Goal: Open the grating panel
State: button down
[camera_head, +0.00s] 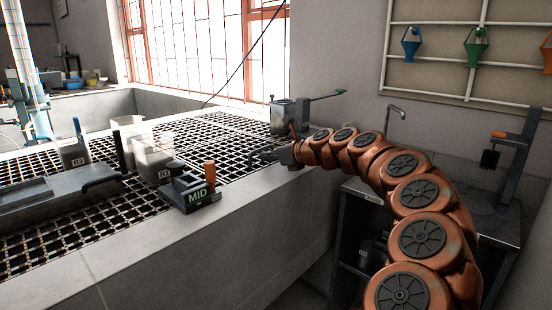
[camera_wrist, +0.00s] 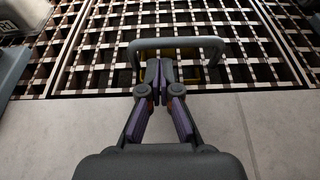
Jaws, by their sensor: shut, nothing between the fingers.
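The grating panel (camera_head: 225,140) is a dark metal grid lying flat in the stone-topped basin; it also fills the upper part of the wrist view (camera_wrist: 100,50). A grey U-shaped handle (camera_wrist: 180,42) stands at its near edge, with a yellow piece partly visible behind it. My gripper (camera_wrist: 159,66) is shut and empty. In the wrist view its fingertips appear within the outline of the handle, just short of the top bar; I cannot tell whether they touch it. In the head view my gripper (camera_head: 262,157) is small and partly hidden at the grating's right edge.
A box labelled MID (camera_head: 198,196) with an orange grip stands on the ledge. A grey machine with a green lever (camera_head: 290,112) stands behind my gripper. A sink bench (camera_head: 480,215) is right.

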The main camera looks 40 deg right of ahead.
jog(key=shift+w+a+f, duration=0.15)
jog(key=shift+w+f, duration=0.1)
jog(key=shift+w, duration=0.4)
jog(key=shift+r, duration=0.15)
